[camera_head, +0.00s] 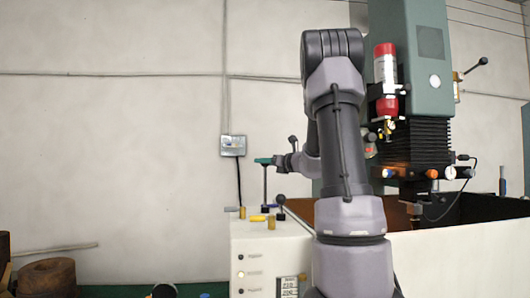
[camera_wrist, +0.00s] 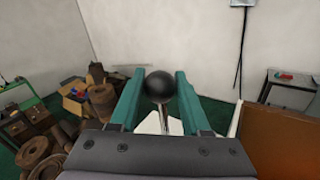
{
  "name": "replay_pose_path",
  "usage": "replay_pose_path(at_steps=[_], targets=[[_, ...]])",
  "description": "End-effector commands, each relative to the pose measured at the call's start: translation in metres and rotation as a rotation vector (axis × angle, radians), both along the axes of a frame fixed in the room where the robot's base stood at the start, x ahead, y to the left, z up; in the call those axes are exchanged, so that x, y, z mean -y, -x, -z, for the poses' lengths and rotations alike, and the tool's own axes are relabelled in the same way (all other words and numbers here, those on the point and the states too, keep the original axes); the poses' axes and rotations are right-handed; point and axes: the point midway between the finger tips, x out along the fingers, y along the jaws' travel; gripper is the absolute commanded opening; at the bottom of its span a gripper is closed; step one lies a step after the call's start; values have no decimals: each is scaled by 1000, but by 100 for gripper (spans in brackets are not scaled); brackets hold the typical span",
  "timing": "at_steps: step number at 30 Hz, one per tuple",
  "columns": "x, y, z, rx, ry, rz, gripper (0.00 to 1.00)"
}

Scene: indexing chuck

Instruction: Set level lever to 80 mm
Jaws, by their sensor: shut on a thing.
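In the wrist view a black ball knob (camera_wrist: 158,88) on a pale metal stem (camera_wrist: 165,120) sits between the green fingers of my gripper (camera_wrist: 159,74). The fingers are closed on the knob. In the head view my gripper (camera_head: 263,161) is above the left part of the white cabinet, at the top of an upright thin lever rod (camera_head: 265,187). The knob itself is hidden there by the fingers. No scale or millimetre reading for the lever can be made out.
The white cabinet (camera_head: 262,255) carries a short black-knobbed lever (camera_head: 281,200) and yellow parts (camera_head: 271,222) close to the rod. A green machine column (camera_head: 425,70) stands to the right. A grey wall box (camera_head: 233,145) hangs behind. Wooden blocks (camera_wrist: 102,98) lie at left.

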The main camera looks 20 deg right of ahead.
Motion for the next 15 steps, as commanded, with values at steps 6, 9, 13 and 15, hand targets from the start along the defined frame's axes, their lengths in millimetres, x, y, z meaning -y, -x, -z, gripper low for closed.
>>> replay_pose_path(at_steps=[6,9,13,15], targets=[[1,0,27,-1,0,3,0],[1,0,28,0,2,2,0],[1,0,27,0,2,2,0],[1,0,27,0,2,2,54]])
